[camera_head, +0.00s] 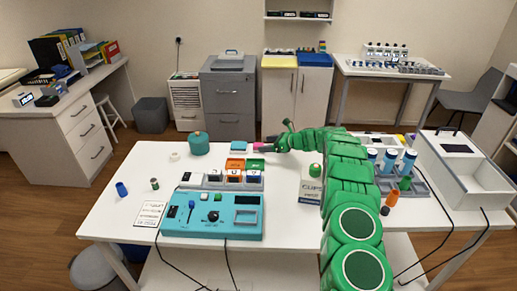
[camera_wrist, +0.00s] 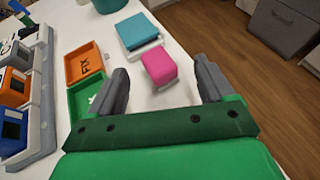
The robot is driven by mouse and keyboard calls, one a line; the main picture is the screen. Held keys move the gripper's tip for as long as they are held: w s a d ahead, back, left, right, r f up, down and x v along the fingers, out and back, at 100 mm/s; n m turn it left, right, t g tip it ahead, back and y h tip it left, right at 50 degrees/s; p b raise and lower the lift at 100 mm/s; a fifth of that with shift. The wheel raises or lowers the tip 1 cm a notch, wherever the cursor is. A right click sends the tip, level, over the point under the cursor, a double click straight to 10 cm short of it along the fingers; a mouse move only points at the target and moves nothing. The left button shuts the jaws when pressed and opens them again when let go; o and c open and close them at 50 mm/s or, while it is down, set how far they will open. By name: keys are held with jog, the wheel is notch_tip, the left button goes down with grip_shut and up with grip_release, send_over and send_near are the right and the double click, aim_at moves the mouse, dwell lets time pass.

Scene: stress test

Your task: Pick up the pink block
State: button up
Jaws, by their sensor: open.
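The pink block (camera_wrist: 159,66) lies on the white table, near its far edge. In the head view only a small pink patch of it (camera_head: 257,145) shows beside my gripper (camera_head: 268,143). In the wrist view my gripper (camera_wrist: 161,74) is open, with one grey finger on each side of the block's near part. There is a gap between the block and each finger, and nothing is held. How far the fingertips are above the table is hard to tell.
A light blue block on a white base (camera_wrist: 137,32) is close behind the pink block. Orange (camera_wrist: 84,64) and green (camera_wrist: 88,97) open boxes lie left of my gripper. A teal pot (camera_head: 198,143) and a teal control panel (camera_head: 212,214) also stand on the table (camera_head: 290,238).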

aim_at(258, 144)
jog(key=shift+s+x, duration=0.2)
jog(key=shift+x, duration=2.35)
jog(key=shift+a, duration=0.1)
jog(key=c, duration=1)
jog(key=shift+r, duration=0.15)
jog(key=shift+c, duration=0.2)
